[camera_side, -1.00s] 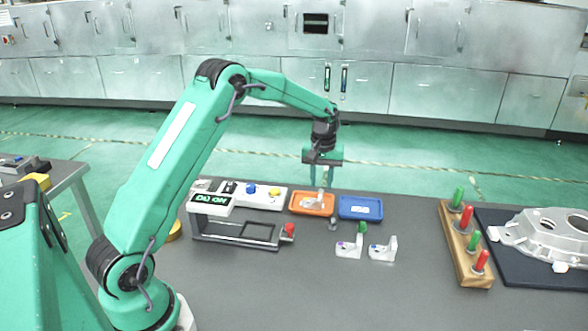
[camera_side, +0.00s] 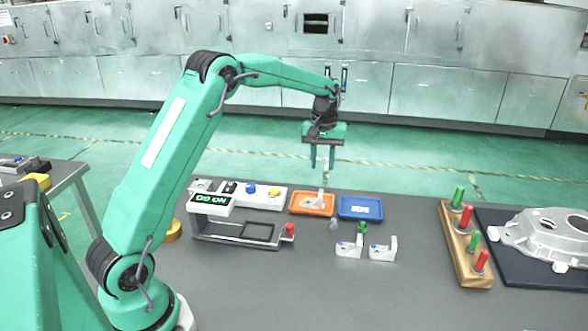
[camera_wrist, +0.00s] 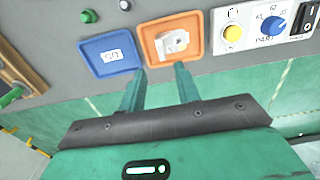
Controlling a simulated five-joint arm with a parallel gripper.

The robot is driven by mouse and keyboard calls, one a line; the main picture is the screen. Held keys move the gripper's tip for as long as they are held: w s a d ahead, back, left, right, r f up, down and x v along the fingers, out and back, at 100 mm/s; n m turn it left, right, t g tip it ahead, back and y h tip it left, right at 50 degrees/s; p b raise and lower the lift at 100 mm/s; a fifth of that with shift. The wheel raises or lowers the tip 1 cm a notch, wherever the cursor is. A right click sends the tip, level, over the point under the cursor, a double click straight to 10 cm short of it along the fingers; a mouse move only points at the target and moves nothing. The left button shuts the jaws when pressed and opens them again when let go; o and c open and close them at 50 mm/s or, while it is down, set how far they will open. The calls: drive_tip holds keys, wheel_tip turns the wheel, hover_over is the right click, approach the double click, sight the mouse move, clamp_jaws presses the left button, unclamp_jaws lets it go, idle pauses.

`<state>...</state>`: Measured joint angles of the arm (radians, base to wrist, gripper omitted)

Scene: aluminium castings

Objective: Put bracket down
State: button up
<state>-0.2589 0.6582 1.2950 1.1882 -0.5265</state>
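A pale grey bracket (camera_side: 314,202) lies in the orange tray (camera_side: 300,212). In the wrist view the bracket (camera_wrist: 173,41) rests inside the orange tray (camera_wrist: 150,28), clear of its rim. My gripper (camera_side: 322,167) is open and empty, above and behind the tray, with a gap to the bracket. In the wrist view my gripper (camera_wrist: 161,68) has its two fingers apart, and nothing is between them. Two more pale brackets, a left one (camera_side: 348,248) and a right one (camera_side: 383,251), stand on the grey table (camera_side: 330,300).
A blue tray (camera_side: 345,214) marked GO is right of the orange one. A gauge fixture (camera_side: 212,200) with a lit NO GO display is to the left. A wooden rack (camera_side: 455,245) of red and green handles and a large casting (camera_side: 548,236) are at right. The front table is clear.

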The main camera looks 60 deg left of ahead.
drive_tip(key=s+d+r+m+t, duration=0.35)
drive_tip(key=s+d+r, duration=0.55)
drive_tip(key=s+r, duration=0.45)
drive_tip(key=s+d+f+m+t, duration=0.1)
drive_tip(key=s+d+m, duration=0.1)
drive_tip(key=s, duration=0.7)
drive_tip(key=s+d+f+m+t, duration=0.1)
drive_tip(key=s+d+m, duration=0.2)
drive_tip(key=s, duration=0.6)
drive_tip(key=shift+d+f, duration=0.15)
drive_tip(key=shift+f, duration=0.15)
